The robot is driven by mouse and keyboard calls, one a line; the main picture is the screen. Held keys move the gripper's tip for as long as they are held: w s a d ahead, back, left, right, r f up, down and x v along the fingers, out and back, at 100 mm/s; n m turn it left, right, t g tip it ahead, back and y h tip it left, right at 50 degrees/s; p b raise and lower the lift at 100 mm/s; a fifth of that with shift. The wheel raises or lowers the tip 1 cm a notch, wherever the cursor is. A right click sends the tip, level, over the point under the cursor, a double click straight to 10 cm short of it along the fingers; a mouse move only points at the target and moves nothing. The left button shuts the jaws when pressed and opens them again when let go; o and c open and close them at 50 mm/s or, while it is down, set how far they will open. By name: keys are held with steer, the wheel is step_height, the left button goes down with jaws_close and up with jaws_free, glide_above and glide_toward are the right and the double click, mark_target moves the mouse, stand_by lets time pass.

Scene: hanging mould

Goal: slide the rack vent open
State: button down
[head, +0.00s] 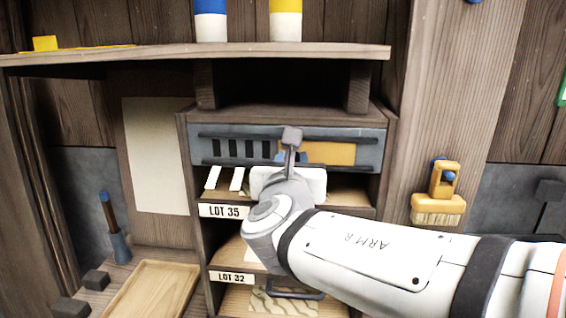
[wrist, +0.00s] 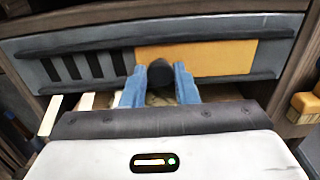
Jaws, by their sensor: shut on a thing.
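The rack vent (head: 205,150) is a grey panel between two dark rails at the top of the rack. Several dark slots show at its left, and a yellow-orange slider plate (head: 335,154) fills its right part. The slots and the plate (wrist: 215,57) also show in the wrist view. A dark round knob (wrist: 160,73) stands out at the plate's left part. My gripper (wrist: 160,88) is shut on this knob, one blue finger on each side. In the head view my gripper (head: 291,165) is in front of the vent and hides the knob.
Below the vent are shelves labelled LOT 35 (head: 224,211) and LOT 32 (head: 231,278), with white strips (head: 237,179) on the upper one. A shelf board (head: 200,53) runs above. A yellow brush (head: 438,208) hangs at the right. A wooden tray (head: 150,290) lies lower left.

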steer(key=shift+d, duration=0.15)
steer(key=c, duration=1.6)
jaws_free()
steer(key=o, duration=0.3)
steer(key=shift+d, duration=0.2)
steer(key=shift+o, duration=0.7)
steer(key=shift+a, duration=0.1)
steer(key=s, duration=0.7)
steer(key=shift+s+a+b, duration=0.2)
steer(key=shift+s+b, duration=0.2)
steer(key=shift+b, duration=0.05)
